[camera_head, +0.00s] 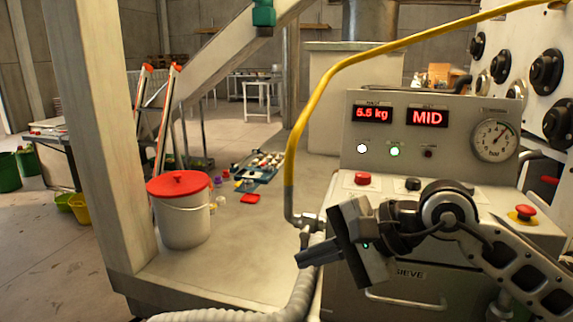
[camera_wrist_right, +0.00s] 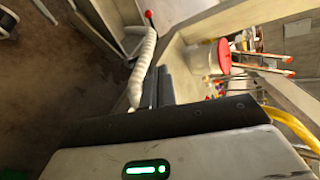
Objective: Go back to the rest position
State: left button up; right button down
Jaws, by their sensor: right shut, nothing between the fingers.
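My right gripper (camera_head: 305,256) is in front of the grey control machine (camera_head: 350,292), with its fingers pointing left. Its fingers also show in the right wrist view (camera_wrist_right: 160,75), shut and empty. The right arm comes in from the lower right, across the machine's front ledge. The gripper appears apart from the machine, but the exact gap cannot be told. My left gripper is out of view.
The panel reads 5.5 kg and MID beside a round gauge (camera_head: 495,140). Red buttons (camera_head: 362,179) sit on the ledge. A yellow pipe (camera_head: 291,160) and a ribbed hose (camera_head: 300,290) run close to the gripper. A white bucket (camera_head: 183,222) with a red lid stands left.

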jog(key=s+a+m+g+y, duration=0.1)
jog(key=s+a+m+y, duration=0.45)
jog(key=m+y, duration=0.4)
jog(key=w+d+f+m+t+h, duration=0.1)
jog(key=d+f+m+t+h, duration=0.3)
jog(key=m, duration=0.8)
jog(key=w+d+f+m+t+h, duration=0.1)
jog(key=d+f+m+t+h, duration=0.2)
jog(key=m+t, duration=0.55)
jog(key=w+d+f+m+t+h, duration=0.1)
jog(key=d+f+m+t+h, duration=0.2)
jog(key=m, duration=1.1)
jog(key=s+d+f+m+g+h, duration=0.3)
jog(key=s+f+m, duration=0.4)
jog(key=f, duration=0.4)
jog(key=s+d+f+m+g+h, duration=0.3)
jog(key=s+f+m, duration=0.4)
jog(key=f+m, duration=0.3)
jog(key=shift+s+f+g+h, duration=0.15)
jog(key=shift+f+g+h, duration=0.4)
jog(key=shift+f+g, duration=0.4)
